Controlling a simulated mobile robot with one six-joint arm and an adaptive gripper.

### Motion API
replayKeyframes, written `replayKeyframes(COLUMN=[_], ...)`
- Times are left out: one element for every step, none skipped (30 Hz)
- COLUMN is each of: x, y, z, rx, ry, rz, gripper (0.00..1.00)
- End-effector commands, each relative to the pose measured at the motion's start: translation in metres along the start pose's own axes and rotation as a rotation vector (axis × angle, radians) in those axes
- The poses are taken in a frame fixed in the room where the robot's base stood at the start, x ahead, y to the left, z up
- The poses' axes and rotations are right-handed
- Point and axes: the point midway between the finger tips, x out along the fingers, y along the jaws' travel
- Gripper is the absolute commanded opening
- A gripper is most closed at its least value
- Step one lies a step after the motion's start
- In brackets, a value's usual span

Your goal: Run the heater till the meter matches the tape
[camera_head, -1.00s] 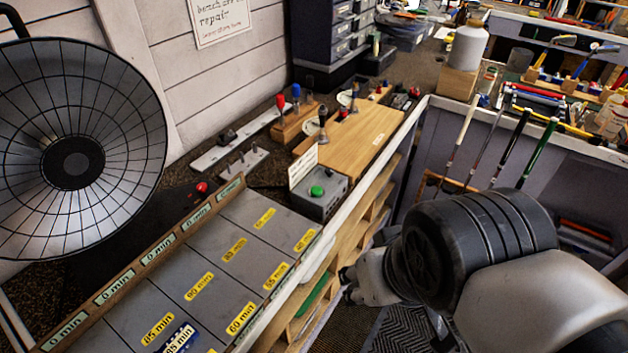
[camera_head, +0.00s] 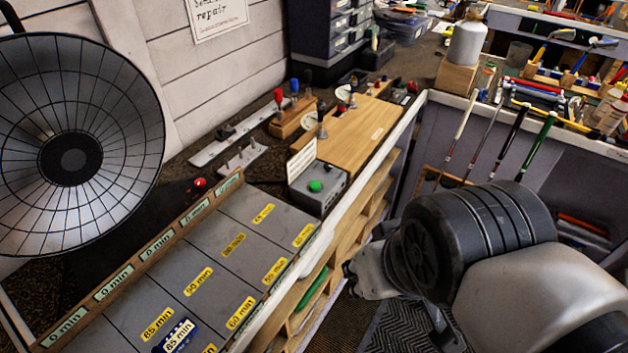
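A large round dish-shaped heater (camera_head: 75,160) with a wire grille and dark hub stands at the left. A red button (camera_head: 200,183) sits on the dark surface beside it. A grey box (camera_head: 318,190) with a green button (camera_head: 315,186) and a small printed card stands mid-bench. Yellow minute labels, such as one reading 85 min (camera_head: 157,324), mark the grey panels. A blue piece (camera_head: 176,336) reading 85 min lies at the bottom edge. I cannot tell which thing is the meter. My gripper (camera_head: 362,274) is partly hidden by my arm, low beside the bench front; its fingers are unclear.
A wooden rail (camera_head: 140,262) carries several 0 min labels. A wooden board (camera_head: 360,133) and upright tools stand behind the grey box. Several golf clubs (camera_head: 487,143) lean at the right bench. A white bottle (camera_head: 467,43) stands on a wooden block. Open floor shows below my arm.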

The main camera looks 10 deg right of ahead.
Motion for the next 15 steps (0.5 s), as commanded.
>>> replayKeyframes(x=[0.0,0.0,0.0,0.0,0.0,0.0,0.0,0.0,0.0,0.0,0.0,0.0,0.0,0.0,0.0], y=[0.0,0.0,0.0,0.0,0.0,0.0,0.0,0.0,0.0,0.0,0.0,0.0,0.0,0.0,0.0], z=[0.0,0.0,0.0,0.0,0.0,0.0,0.0,0.0,0.0,0.0,0.0,0.0,0.0,0.0,0.0], rx=[0.0,0.0,0.0,0.0,0.0,0.0,0.0,0.0,0.0,0.0,0.0,0.0,0.0,0.0,0.0], ry=[0.0,0.0,0.0,0.0,0.0,0.0,0.0,0.0,0.0,0.0,0.0,0.0,0.0,0.0,0.0], rz=[0.0,0.0,0.0,0.0,0.0,0.0,0.0,0.0,0.0,0.0,0.0,0.0,0.0,0.0,0.0], gripper=[0.27,0.25,0.22,0.2,0.18,0.15,0.13,0.11,0.09,0.07,0.05,0.02,0.0,0.0,0.0])
